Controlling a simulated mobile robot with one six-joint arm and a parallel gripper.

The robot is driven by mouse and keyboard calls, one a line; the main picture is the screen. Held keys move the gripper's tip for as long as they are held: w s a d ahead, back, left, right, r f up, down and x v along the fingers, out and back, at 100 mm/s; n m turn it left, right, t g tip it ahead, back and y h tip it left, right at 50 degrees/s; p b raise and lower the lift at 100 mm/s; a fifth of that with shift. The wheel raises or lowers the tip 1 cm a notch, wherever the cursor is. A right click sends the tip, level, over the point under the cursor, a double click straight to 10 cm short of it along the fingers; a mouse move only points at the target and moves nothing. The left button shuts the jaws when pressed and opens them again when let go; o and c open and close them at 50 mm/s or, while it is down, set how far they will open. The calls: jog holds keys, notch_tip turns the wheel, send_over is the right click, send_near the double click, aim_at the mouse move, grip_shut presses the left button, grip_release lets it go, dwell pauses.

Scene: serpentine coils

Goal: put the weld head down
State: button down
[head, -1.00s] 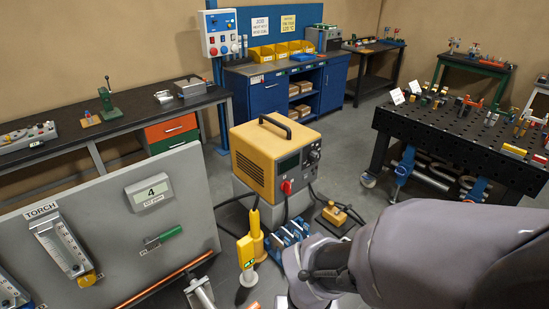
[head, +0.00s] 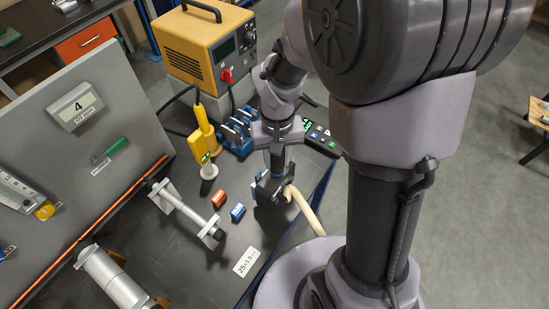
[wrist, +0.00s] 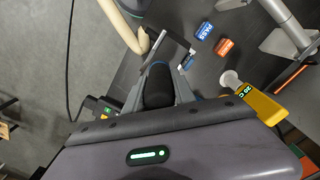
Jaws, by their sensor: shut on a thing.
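My gripper (head: 276,160) points down over the right part of the dark bench top (head: 225,262). It is shut on the dark grip of the weld head (head: 268,187), a blocky dark tool with a thick beige hose (head: 303,207) at its side. In the wrist view my gripper (wrist: 160,92) has one finger on each side of the black grip, and the weld head's block (wrist: 167,48) shows beyond the fingertips. The weld head is upright, low over or on the bench. I cannot tell whether its underside touches.
Left of the weld head are a blue block (head: 238,212), a red block (head: 219,199) and a clamped tube (head: 184,210). A yellow probe (head: 205,135), blue rack (head: 236,132) and handheld panel (head: 320,137) stand behind. A label (head: 246,262) lies in front; bench surface around it is clear.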

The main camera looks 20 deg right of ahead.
jog(key=shift+f+b, duration=0.45)
jog(key=shift+f, duration=1.3)
jog(key=c, duration=1)
grip_release()
jog(key=shift+s, duration=0.1)
jog(key=shift+c, duration=0.2)
jog(key=shift+t, duration=0.3)
jog(key=r+p, duration=0.1)
jog(key=r, duration=0.4)
jog(key=r+p, duration=0.1)
jog(key=r, duration=0.3)
jog(key=r+p, duration=0.1)
jog(key=r, duration=0.4)
jog(key=shift+s+a+r, duration=0.3)
jog(key=shift+r, duration=0.05)
jog(key=s+a+r+m+t+y, duration=0.25)
jog(key=s+a+r+t, duration=0.2)
jog(key=s+r, duration=0.65)
notch_tip(320, 180, down, 19)
jog(key=b, duration=1.7)
jog(key=shift+s+d+t, duration=0.15)
jog(key=shift+s+t, duration=0.05)
jog(key=shift+t, duration=0.15)
